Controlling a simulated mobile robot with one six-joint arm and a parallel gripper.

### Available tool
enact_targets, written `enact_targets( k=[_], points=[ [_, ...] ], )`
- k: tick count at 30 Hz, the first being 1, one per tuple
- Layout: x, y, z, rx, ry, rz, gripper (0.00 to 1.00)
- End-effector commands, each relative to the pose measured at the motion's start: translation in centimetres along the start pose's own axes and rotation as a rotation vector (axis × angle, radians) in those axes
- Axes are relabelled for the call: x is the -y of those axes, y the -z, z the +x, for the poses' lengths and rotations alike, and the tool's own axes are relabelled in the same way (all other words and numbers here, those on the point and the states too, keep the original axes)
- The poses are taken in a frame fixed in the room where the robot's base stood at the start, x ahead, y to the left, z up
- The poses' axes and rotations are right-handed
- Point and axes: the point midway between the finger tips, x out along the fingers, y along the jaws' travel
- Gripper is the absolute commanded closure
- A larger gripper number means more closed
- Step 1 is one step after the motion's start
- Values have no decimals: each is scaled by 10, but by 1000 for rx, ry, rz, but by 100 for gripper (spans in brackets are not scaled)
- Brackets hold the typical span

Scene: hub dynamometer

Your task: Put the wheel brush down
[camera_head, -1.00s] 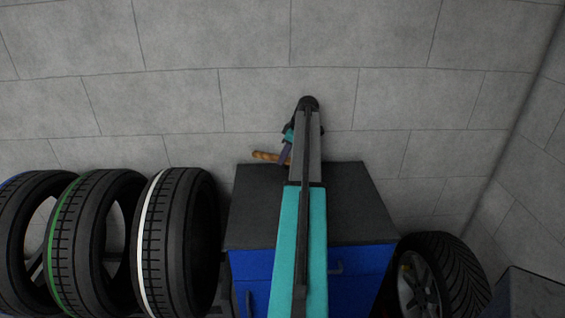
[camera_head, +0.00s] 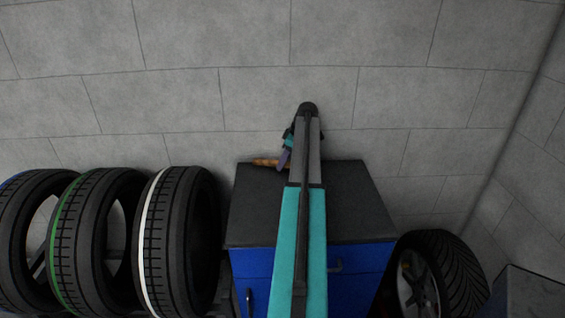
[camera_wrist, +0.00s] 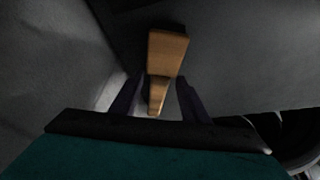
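The wheel brush (camera_head: 266,162) shows in the head view as a short wooden piece at the back left of the cabinet top (camera_head: 355,205). In the wrist view its wooden body (camera_wrist: 167,52) narrows to a stem between the fingers of my gripper (camera_wrist: 158,100). The fingers stand on both sides of the stem, and the brush has moved together with the gripper, so I take it as held. In the head view my gripper (camera_head: 282,160) is partly hidden behind my own arm. I cannot tell whether the brush touches the cabinet top.
The blue cabinet (camera_head: 253,268) stands against the grey block wall (camera_head: 180,100). Several upright tyres (camera_head: 180,240) stand to its left. A wheel with a rim (camera_head: 440,275) leans at its right, with a dark box (camera_head: 535,295) beyond. The visible cabinet top is otherwise clear.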

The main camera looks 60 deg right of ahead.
Motion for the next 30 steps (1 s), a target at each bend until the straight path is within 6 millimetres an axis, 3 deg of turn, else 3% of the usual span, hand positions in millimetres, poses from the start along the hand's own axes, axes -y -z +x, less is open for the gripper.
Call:
enact_targets(
  k=[14,30],
  points=[
    [-1,1,-15,-1,-3,0,58],
    [-1,0,-85,-1,-2,0,58]
  ],
)
